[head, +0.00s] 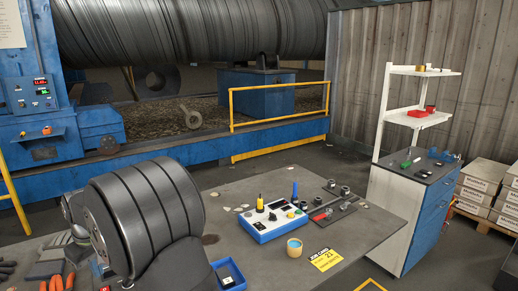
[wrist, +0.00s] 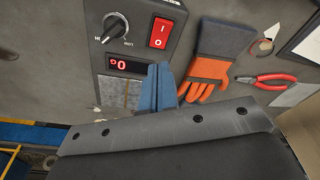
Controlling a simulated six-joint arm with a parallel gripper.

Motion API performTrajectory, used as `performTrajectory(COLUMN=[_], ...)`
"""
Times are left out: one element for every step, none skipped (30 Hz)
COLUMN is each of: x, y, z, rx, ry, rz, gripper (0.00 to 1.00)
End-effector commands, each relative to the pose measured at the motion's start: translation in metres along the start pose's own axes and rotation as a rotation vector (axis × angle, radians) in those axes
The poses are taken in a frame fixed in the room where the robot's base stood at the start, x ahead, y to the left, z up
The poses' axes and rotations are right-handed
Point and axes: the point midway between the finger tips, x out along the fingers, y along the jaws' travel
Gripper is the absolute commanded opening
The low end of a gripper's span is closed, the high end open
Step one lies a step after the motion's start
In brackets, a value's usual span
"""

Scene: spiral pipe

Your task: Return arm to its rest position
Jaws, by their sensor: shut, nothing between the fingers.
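My arm (head: 150,215) fills the lower left of the head view as a large dark grey ribbed body over the table (head: 370,235). My gripper (wrist: 162,70) shows in the wrist view as two blue fingers pressed together, empty. Its tips appear just in front of a grey control box (wrist: 140,45) with a black knob, a red rocker switch and a red lit display. I cannot tell whether the tips touch anything. In the head view the gripper cannot be made out.
The wrist view shows an orange and dark glove (wrist: 212,65) and red-handled pliers (wrist: 268,80).

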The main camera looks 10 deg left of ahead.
Motion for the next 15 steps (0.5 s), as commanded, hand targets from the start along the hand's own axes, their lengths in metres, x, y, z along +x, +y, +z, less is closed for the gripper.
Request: performTrajectory(x=[0.012, 0.018, 0.026, 0.032, 0.038, 0.046, 0.052, 0.051, 0.038, 0.031, 0.025, 0.018, 0.012, 0.005, -0.003], y=[0.000, 0.000, 0.000, 0.000, 0.000, 0.000, 0.000, 0.000, 0.000, 0.000, 0.000, 0.000, 0.000, 0.000, 0.000], z=[0.002, 0.003, 0.004, 0.005, 0.006, 0.007, 0.008, 0.007, 0.005, 0.004, 0.003, 0.002, 0.001, 0.000, -0.001], rx=[0.000, 0.000, 0.000, 0.000, 0.001, 0.001, 0.001, 0.001, 0.000, 0.000, 0.000, 0.000, 0.000, 0.000, 0.000], ry=[-0.003, -0.004, -0.004, -0.004, -0.002, -0.004, -0.003, 0.000, 0.006, 0.006, 0.007, 0.005, 0.005, 0.005, 0.006], rz=[-0.001, -0.001, -0.001, -0.001, -0.001, -0.001, -0.001, 0.000, 0.001, 0.001, 0.001, 0.001, 0.001, 0.001, 0.001], gripper=[0.00, 0.00, 0.00, 0.00, 0.00, 0.00, 0.00, 0.00, 0.00, 0.00, 0.00, 0.00, 0.00, 0.00, 0.00])
